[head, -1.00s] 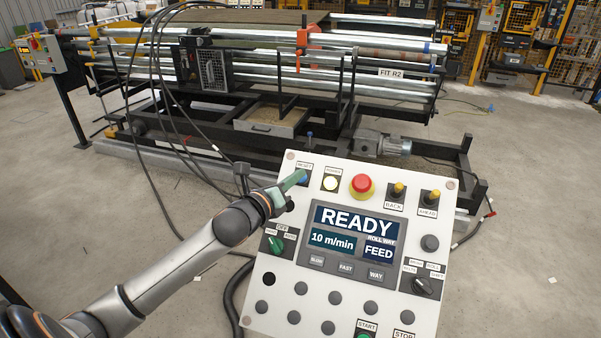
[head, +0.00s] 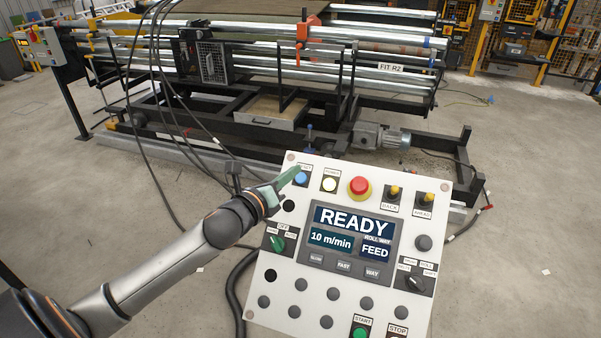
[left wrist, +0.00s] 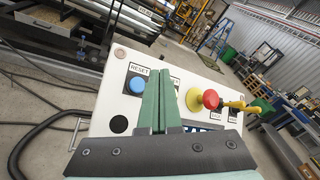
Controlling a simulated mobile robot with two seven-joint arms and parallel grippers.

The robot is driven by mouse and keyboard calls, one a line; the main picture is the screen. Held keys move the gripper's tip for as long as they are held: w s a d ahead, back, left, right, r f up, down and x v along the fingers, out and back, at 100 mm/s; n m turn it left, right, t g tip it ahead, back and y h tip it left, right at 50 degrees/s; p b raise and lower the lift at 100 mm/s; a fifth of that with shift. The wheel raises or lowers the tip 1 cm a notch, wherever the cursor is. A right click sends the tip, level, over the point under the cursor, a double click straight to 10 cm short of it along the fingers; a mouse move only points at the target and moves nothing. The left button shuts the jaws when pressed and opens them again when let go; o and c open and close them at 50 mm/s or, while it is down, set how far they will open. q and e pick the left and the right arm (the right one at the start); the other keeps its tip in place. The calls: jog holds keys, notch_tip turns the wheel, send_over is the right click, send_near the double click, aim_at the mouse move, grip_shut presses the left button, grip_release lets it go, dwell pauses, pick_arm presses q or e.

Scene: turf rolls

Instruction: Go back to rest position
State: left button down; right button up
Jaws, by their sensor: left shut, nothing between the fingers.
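My left gripper (head: 291,180) is shut with green fingers and holds nothing. In the head view it is at the upper left corner of the white control panel (head: 285,263), its tips close to the blue RESET button (head: 301,179). In the left wrist view the shut fingers (left wrist: 160,75) point across the panel, and the blue button (left wrist: 137,86) shows just left of them, uncovered. Whether the fingers touch the panel cannot be told. The panel's screen (head: 350,235) reads READY, 10 m/min and FEED. My right gripper is not in view.
A red mushroom button (head: 359,187) and a lit white button (head: 330,183) sit beside my fingers on the panel. Behind stands the roller machine (head: 270,75) with black cables hanging down. Concrete floor (head: 530,200) is open at right.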

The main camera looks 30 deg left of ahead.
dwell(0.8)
pick_arm(q)
jog(key=s+d+f+n+g+y, duration=0.1)
jog(key=s+d+f+n+g, duration=0.2)
jog(key=s+f+n, duration=0.35)
jog(key=s+d+f+n+g, duration=0.3)
jog(key=s+f+n, duration=0.3)
jog(key=f+n, duration=0.15)
jog(key=s+d+f+n+g+h, duration=0.1)
jog(key=s+d+f+n+g, duration=0.25)
jog(key=s+n, duration=0.45)
jog(key=s+d+f+n+g, duration=0.25)
jog(key=s+n+g, duration=0.2)
jog(key=s, duration=0.45)
jog(key=w+d+f+t+h, duration=0.1)
jog(key=w+d+f+t, duration=0.1)
jog(key=f, duration=0.3)
jog(key=w+d+f+t+h, duration=0.1)
jog(key=w+d+f+t, duration=0.1)
jog(key=d+f+t, duration=0.1)
jog(key=shift+w+f+n+t, duration=0.3)
jog(key=shift+f+t, duration=0.4)
jog(key=shift+f, duration=0.6)
jog(key=shift+s, duration=0.1)
